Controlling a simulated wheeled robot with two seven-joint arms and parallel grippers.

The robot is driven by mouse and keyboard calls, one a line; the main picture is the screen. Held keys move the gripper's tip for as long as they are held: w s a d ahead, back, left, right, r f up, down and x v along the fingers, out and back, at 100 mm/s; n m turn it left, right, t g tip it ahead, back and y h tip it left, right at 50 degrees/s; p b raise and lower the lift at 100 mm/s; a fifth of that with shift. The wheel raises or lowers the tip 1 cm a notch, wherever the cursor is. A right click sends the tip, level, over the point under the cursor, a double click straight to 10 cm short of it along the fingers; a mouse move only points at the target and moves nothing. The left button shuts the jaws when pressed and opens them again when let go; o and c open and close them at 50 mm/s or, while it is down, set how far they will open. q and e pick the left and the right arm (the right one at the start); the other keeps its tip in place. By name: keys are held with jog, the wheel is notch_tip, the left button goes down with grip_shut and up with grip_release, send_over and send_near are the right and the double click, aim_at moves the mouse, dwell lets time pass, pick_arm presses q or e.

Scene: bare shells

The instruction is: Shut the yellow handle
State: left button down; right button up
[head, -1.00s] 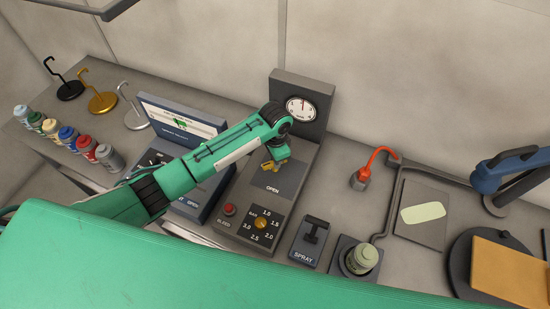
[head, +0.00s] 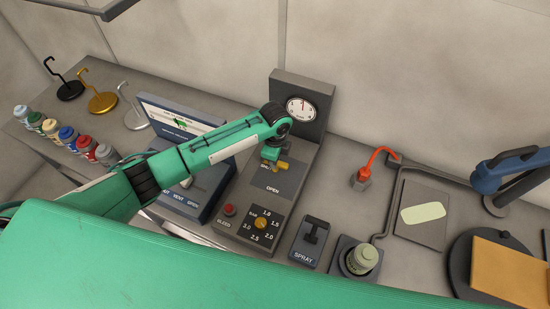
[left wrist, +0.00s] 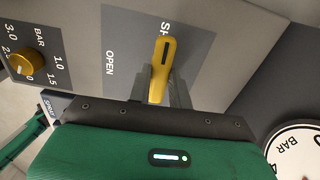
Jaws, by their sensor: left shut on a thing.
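The yellow handle (head: 282,167) is on the dark face of the grey gauge panel, below the round dial. In the left wrist view the handle (left wrist: 161,62) lies beside the lettering "SH", the rest of which it hides. The word OPEN (left wrist: 110,62) is clear of it to the left. My left gripper (head: 272,160) reaches in from the left, its fingers (left wrist: 163,92) shut on the handle's near part. The right gripper is not in view.
The gauge (head: 301,108) stands just behind my gripper. A brass BAR knob (head: 261,222) and red BLEED button (head: 229,210) are nearer on the panel. A screen console (head: 180,118) stands left, a spray lever (head: 314,232) right.

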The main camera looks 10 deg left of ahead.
pick_arm(q)
jog(key=shift+m, duration=0.4)
jog(key=c, duration=1.3)
grip_release()
jog(key=shift+d, duration=0.1)
jog(key=shift+r, duration=0.15)
jog(key=shift+r+b, duration=0.35)
jog(key=shift+r, duration=0.05)
jog(key=shift+r+b, duration=2.15)
jog(key=shift+r, duration=4.25)
